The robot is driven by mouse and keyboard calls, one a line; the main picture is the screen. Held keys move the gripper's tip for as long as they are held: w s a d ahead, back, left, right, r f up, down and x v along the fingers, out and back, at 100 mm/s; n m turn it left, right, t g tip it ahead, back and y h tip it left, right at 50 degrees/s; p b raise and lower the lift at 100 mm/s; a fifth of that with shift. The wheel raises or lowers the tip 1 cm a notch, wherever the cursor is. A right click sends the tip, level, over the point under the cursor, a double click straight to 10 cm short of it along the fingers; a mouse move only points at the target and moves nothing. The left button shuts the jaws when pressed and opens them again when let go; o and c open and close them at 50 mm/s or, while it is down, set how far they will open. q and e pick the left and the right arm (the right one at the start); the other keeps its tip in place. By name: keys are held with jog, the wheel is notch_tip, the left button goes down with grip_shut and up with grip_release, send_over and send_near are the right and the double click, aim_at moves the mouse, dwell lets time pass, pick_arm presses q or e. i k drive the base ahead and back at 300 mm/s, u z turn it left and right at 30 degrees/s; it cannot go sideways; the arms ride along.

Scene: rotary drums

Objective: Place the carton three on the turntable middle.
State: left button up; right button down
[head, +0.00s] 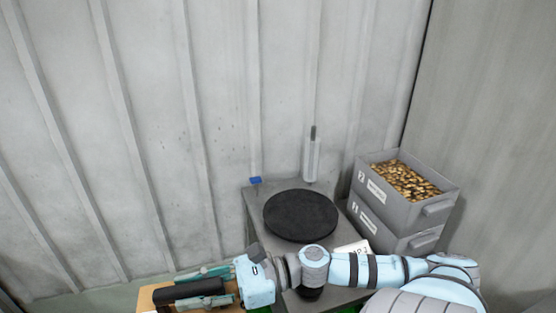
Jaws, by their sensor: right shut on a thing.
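My right arm comes in from the lower right and crosses the front of the picture. Its gripper (190,287) points left at the bottom edge and is shut on a tan carton (147,300). The carton is partly hidden by the gripper and cut off by the picture's lower edge; no number on it can be read. The turntable (300,215) is a round black disc on a grey stand, and its top is bare. The gripper and carton are to the left of it and nearer to me. My left gripper is out of the picture.
Two stacked grey crates (435,210) stand right of the turntable, the upper one full of small brown pieces. A pale upright post (312,158) and a small blue item (256,180) are at the stand's back. A white label (352,248) shows behind my arm. A ribbed wall closes the back.

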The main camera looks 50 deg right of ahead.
aim_at(301, 211)
jog(key=z, duration=0.4)
jog(key=i, duration=1)
jog(key=z, duration=1.05)
jog(key=i, duration=0.4)
jog(key=z, duration=0.3)
